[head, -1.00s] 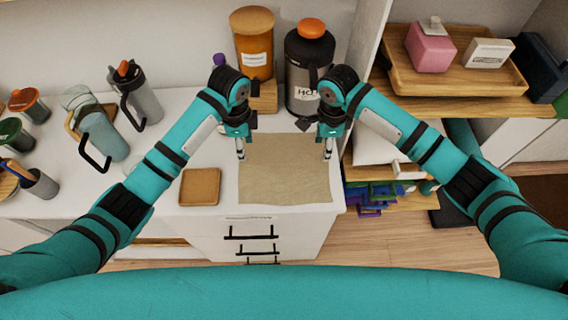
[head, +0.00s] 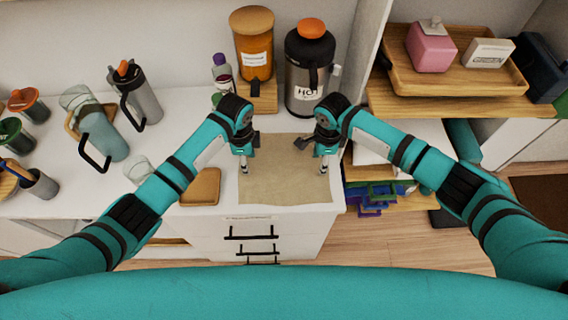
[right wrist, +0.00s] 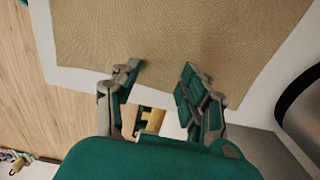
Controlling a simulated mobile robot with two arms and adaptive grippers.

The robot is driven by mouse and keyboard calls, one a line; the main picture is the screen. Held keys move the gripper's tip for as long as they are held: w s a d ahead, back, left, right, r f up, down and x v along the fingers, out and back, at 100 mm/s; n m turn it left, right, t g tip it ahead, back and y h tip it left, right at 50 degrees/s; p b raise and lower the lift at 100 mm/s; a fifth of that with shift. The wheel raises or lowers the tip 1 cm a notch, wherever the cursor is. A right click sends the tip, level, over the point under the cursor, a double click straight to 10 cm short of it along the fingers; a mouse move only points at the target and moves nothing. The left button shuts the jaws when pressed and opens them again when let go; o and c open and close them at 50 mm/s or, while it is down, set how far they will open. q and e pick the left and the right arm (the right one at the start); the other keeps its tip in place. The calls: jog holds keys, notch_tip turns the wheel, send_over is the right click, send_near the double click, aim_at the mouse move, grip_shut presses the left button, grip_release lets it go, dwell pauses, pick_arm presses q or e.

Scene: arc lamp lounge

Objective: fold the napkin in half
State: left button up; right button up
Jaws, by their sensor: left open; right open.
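The beige napkin (head: 285,184) lies flat and spread out on the white counter, near its front edge. My left gripper (head: 245,172) is open over the napkin's left edge. My right gripper (head: 323,169) is open at the napkin's right edge. In the right wrist view the open fingers (right wrist: 158,82) reach to the napkin's border, with nothing held between them, and the napkin (right wrist: 180,35) fills the top. I cannot tell whether the fingertips touch the cloth. Part of the napkin's far side is hidden behind my arms.
A small wooden tray (head: 201,187) lies just left of the napkin. A black flask (head: 306,75), an orange jar (head: 254,45) and a purple-capped bottle (head: 221,75) stand behind. A shelf with a wooden tray (head: 455,75) stands at the right. The counter's front edge is close.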

pick_arm(q)
jog(key=shift+f, duration=0.1)
jog(key=shift+c, duration=0.2)
pick_arm(e)
jog(key=shift+f, duration=0.1)
jog(key=shift+c, duration=0.2)
pick_arm(q)
jog(key=shift+s+f, duration=0.1)
jog(key=shift+f, duration=0.05)
grip_shut()
pick_arm(e)
jog(key=shift+s+f, duration=0.1)
grip_shut()
pick_arm(q)
jog(key=shift+s, duration=0.1)
pick_arm(e)
jog(key=shift+s, duration=0.1)
